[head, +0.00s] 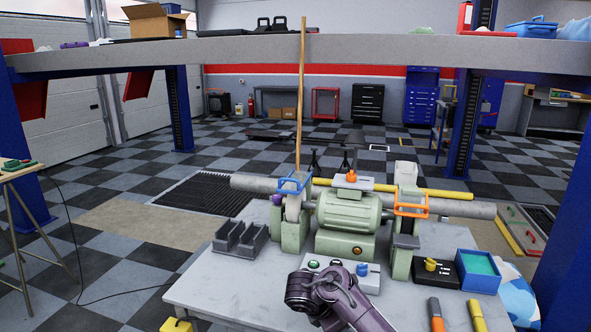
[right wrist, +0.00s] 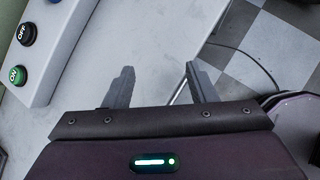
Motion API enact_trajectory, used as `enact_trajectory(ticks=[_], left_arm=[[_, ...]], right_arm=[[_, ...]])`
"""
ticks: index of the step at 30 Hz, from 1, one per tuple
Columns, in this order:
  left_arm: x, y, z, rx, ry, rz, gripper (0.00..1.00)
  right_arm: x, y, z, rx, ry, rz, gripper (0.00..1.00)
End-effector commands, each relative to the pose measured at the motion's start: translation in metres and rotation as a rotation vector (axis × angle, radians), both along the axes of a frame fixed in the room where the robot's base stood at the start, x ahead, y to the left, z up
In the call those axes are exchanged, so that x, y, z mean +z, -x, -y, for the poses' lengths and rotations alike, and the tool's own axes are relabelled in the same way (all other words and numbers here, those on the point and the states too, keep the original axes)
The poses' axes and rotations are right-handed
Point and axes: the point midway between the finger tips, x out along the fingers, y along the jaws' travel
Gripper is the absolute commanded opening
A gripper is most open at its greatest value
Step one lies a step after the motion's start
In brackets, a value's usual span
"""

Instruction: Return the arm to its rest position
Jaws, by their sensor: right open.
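My right arm, dark purple, comes in from the bottom of the head view, with its bent wrist part over the front of the grey workbench (head: 205,285). Its fingers cannot be made out there. In the right wrist view my right gripper (right wrist: 160,72) is open, with two grey fingers apart and nothing between them. The pale bench top lies beneath them. A grey switch box (right wrist: 62,45) with a green ON button (right wrist: 17,75) and a dark OFF button (right wrist: 24,34) is left of the fingers, apart from them. My left gripper is not in view.
A green bench grinder (head: 347,220) stands behind the arm. A grey slotted block (head: 240,240) is at its left. A blue tray (head: 479,270), an orange marker (head: 436,315) and a yellow marker (head: 477,316) lie at the right. The bench's front left is clear.

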Motion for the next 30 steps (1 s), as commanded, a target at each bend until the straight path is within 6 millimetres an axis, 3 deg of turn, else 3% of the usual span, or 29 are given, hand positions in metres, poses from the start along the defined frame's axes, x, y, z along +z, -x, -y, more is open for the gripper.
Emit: enact_trajectory(ticks=[8, 14, 21, 24, 30], left_arm=[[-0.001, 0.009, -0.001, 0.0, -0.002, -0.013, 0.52], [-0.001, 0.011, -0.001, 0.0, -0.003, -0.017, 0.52], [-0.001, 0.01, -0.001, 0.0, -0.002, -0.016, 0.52], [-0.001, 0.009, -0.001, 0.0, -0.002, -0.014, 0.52], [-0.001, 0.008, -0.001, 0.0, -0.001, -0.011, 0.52]], right_arm=[[-0.048, 0.052, -0.032, -0.14, -0.24, 0.038, 0.51], [-0.077, 0.12, -0.045, -0.41, -0.513, 0.085, 0.51], [-0.078, 0.207, -0.012, -0.872, -0.781, 0.177, 0.51], [-0.069, 0.236, 0.008, -1.034, -0.841, 0.222, 0.51], [-0.052, 0.275, 0.039, -1.25, -0.904, 0.295, 0.51]])
